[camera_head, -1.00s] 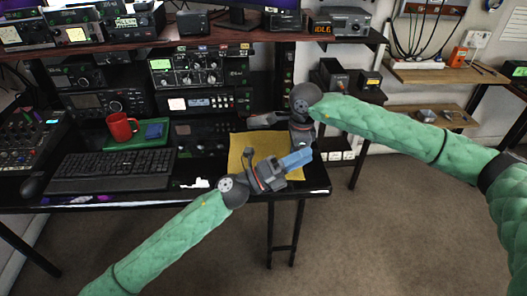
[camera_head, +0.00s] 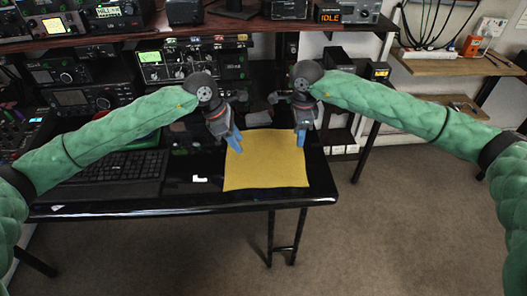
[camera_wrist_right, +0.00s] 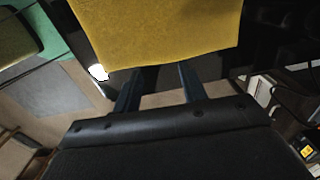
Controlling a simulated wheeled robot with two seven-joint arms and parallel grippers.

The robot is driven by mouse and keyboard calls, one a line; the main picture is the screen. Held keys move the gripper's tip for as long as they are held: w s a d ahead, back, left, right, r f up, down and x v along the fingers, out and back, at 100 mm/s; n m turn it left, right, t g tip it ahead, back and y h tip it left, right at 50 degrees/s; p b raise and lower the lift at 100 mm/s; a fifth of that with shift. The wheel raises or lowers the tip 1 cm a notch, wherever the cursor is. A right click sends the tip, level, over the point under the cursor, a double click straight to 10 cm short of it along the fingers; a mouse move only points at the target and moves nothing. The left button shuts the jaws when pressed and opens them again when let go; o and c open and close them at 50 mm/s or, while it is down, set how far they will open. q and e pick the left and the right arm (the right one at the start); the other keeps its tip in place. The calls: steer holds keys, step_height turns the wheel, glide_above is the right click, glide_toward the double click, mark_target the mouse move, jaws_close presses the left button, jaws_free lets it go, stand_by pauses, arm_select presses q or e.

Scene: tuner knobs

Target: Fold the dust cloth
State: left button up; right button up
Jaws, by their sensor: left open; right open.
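The yellow dust cloth (camera_head: 265,165) lies spread flat and roughly square on the black desk's right end. My left gripper (camera_head: 235,143) is open at the cloth's far left corner, blue fingers pointing down. My right gripper (camera_head: 301,137) is open at the far right corner, also pointing down. In the right wrist view the cloth (camera_wrist_right: 155,32) fills the upper middle, and its edge crosses the tips of my right gripper's two spread fingers (camera_wrist_right: 158,85). Whether either gripper touches the cloth is not clear.
The keyboard (camera_head: 110,178) lies left of the cloth, partly under my left arm. Radio gear stands at the back, with a shelf (camera_head: 150,45) above. The desk's front edge (camera_head: 185,207) runs close below the cloth. Floor is clear to the right.

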mark_target(232, 158)
arm_select(q)
steer(key=shift+t+y, duration=0.3)
steer(key=shift+y, duration=0.5)
steer(key=shift+w+a+f, duration=0.4)
steer(key=shift+a+f, duration=0.15)
steer(key=shift+f, duration=0.65)
steer(key=shift+w+a+f, duration=0.4)
steer(key=shift+a+f, duration=0.15)
steer(key=shift+f, duration=0.7)
steer(key=shift+w+a+f, duration=0.4)
steer(key=shift+a+f, duration=0.15)
steer(key=shift+f, duration=0.65)
arm_select(e)
steer(key=shift+w+f, duration=0.2)
steer(key=shift+f, duration=1.8)
steer(key=shift+w+f, duration=0.15)
steer(key=shift+f, duration=1.8)
arm_select(q)
steer(key=shift+f, duration=0.2)
arm_select(e)
steer(key=shift+f, duration=0.15)
arm_select(q)
steer(key=shift+c, duration=0.4)
arm_select(e)
steer(key=shift+c, duration=0.4)
arm_select(q)
jaws_close()
arm_select(e)
steer(key=shift+s, duration=0.1)
jaws_close()
